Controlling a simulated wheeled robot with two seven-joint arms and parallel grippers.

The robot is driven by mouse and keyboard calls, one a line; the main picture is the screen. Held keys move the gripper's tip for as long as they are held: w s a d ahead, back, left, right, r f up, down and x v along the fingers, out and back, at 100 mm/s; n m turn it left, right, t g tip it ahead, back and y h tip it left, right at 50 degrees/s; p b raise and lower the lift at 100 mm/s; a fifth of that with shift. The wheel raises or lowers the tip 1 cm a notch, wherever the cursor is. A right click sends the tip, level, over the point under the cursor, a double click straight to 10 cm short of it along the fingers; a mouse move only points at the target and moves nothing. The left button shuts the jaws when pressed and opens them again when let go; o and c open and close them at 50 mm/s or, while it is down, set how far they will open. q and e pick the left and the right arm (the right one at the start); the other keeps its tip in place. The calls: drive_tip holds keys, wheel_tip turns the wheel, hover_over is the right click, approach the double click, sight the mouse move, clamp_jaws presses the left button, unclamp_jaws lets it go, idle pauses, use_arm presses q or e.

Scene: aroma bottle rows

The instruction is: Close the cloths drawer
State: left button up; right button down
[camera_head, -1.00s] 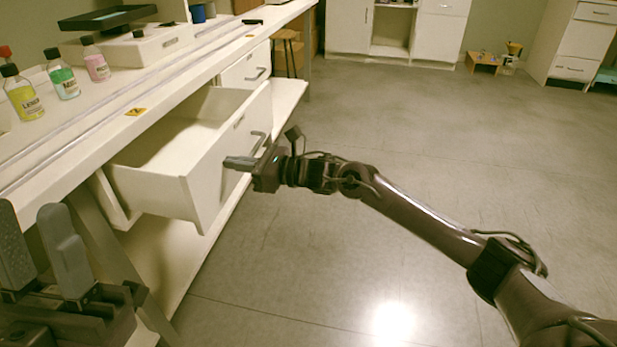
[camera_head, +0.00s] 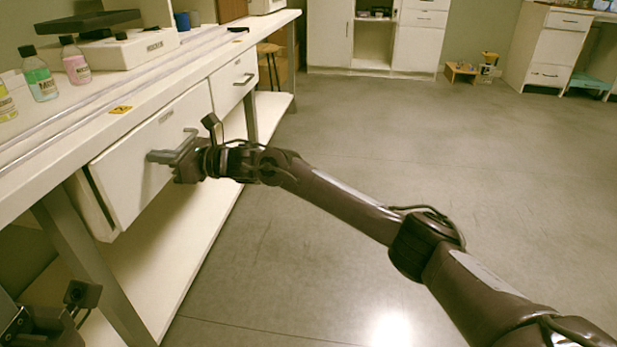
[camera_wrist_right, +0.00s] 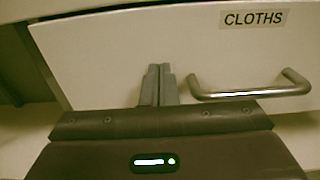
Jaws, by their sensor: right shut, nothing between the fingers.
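The cloths drawer (camera_head: 125,180) is a white drawer under the bench, and none of its inside shows. In the right wrist view the drawer front (camera_wrist_right: 100,60) bears a CLOTHS label (camera_wrist_right: 253,19) and a metal bar handle (camera_wrist_right: 250,92). My right gripper (camera_head: 152,157) is shut and empty, fingertips at the drawer front, left of the handle in the wrist view (camera_wrist_right: 159,70). Part of my left gripper's body shows at the lower left; its fingers do not show clearly.
Bottles (camera_head: 75,62) and a white scale-like device (camera_head: 125,50) stand on the bench top. A second drawer (camera_head: 233,82) is beyond the cloths drawer. A low shelf (camera_head: 190,250) runs beneath.

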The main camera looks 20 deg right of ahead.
drive_tip(key=shift+w+a+r, duration=0.25)
drive_tip(key=shift+a, duration=0.1)
drive_tip(key=shift+r, duration=0.2)
